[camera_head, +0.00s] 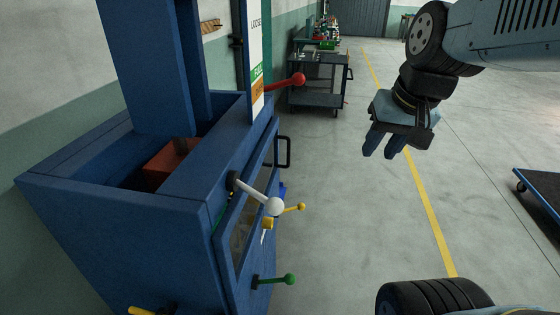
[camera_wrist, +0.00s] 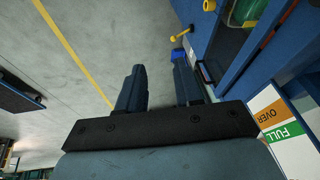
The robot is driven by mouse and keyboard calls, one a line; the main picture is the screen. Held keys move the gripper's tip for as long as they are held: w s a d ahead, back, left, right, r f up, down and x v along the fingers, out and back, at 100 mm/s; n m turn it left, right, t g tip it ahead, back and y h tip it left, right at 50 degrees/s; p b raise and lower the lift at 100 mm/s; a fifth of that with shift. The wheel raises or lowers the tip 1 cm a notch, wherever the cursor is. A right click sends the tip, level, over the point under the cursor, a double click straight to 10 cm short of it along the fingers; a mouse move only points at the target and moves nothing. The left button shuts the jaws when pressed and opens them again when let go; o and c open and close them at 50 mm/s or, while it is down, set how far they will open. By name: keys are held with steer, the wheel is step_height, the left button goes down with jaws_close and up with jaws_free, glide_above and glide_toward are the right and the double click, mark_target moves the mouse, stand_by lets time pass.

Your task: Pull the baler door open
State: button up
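The blue baler (camera_head: 130,225) stands at the left in the head view, with an open top. Its door (camera_head: 233,247) is on the right-hand face, seen edge-on, with a window panel, and looks closed. A black D-shaped handle (camera_head: 289,152) stands out from that face at its far end. My gripper (camera_head: 383,150) is in the air right of the baler, apart from it, fingers pointing down. In the wrist view its two fingers (camera_wrist: 159,75) are spread with nothing between them. The baler (camera_wrist: 235,65) is at the upper right there.
Levers stick out from the baler: red-knobbed (camera_head: 298,80), white-knobbed (camera_head: 274,206), yellow-knobbed (camera_head: 300,207) and green-knobbed (camera_head: 289,279). A dark cart (camera_head: 318,98) stands behind. A blue platform trolley (camera_head: 543,187) is at the right. The floor (camera_head: 345,225) between is clear.

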mark_target(288, 163)
steer(key=w+a+f+m+g+y, duration=0.2)
steer(key=w+a+f+m+y, duration=0.3)
steer(key=w, duration=0.3)
steer(key=w+a+f+m+g+y, duration=0.2)
steer(key=w+f+m+y, duration=0.35)
steer(key=w, duration=0.25)
steer(key=w+d+f+m+t+y, duration=0.2)
steer(key=w+d+f+m+t, duration=0.15)
steer(key=w+f+m, duration=0.3)
steer(key=w+d+f+m+t+y, duration=0.25)
steer(key=w+f+m+t, duration=0.2)
steer(key=w+f, duration=0.3)
steer(key=shift+m, duration=0.25)
steer(key=x, duration=0.9)
steer(key=r+x, duration=0.1)
steer(key=x, duration=0.4)
steer(key=shift+w, duration=0.15)
steer(key=shift+c, duration=0.5)
steer(key=shift+d, duration=0.1)
jaws_close()
steer(key=shift+r, duration=0.1)
